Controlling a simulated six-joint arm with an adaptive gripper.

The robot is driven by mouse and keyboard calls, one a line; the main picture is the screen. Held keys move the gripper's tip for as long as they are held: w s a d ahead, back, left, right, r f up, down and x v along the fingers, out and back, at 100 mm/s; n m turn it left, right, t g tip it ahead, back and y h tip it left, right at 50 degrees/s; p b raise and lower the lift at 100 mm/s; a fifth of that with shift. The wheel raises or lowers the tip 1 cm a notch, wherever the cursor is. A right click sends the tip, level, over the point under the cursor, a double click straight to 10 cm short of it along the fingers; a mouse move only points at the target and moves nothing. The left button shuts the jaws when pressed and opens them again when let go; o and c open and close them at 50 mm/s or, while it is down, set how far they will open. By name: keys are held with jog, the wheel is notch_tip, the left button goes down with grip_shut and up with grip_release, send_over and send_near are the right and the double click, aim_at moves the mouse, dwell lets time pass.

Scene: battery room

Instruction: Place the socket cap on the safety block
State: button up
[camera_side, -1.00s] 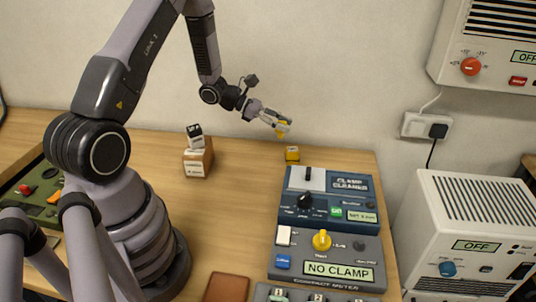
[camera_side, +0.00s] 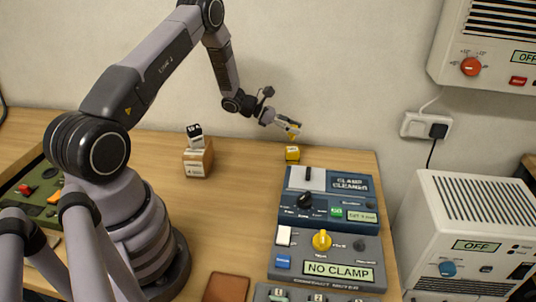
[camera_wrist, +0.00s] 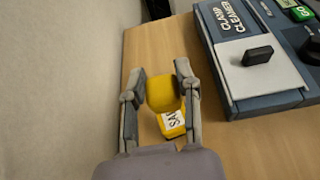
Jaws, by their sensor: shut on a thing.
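My gripper (camera_side: 289,127) is shut on the yellow socket cap (camera_wrist: 162,92), which sits between the two fingers in the wrist view. In the side view the cap is small and mostly hidden by the fingers. The safety block (camera_side: 292,154) is a small yellow block with a white label, on the table at the back. It also shows in the wrist view (camera_wrist: 172,124), partly covered by the cap. The cap is held above the block, apart from it in the side view.
The blue clamp cleaner (camera_side: 328,198) stands just in front of the block, with the clamp meter (camera_side: 327,257) before it. A wooden holder (camera_side: 198,160) stands to the left. The wall is close behind. Table between holder and block is clear.

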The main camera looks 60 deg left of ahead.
aim_at(295, 136)
jog(key=shift+w+f, duration=0.2)
jog(key=shift+f, duration=1.65)
jog(key=shift+f, duration=0.15)
jog(key=o, duration=0.9)
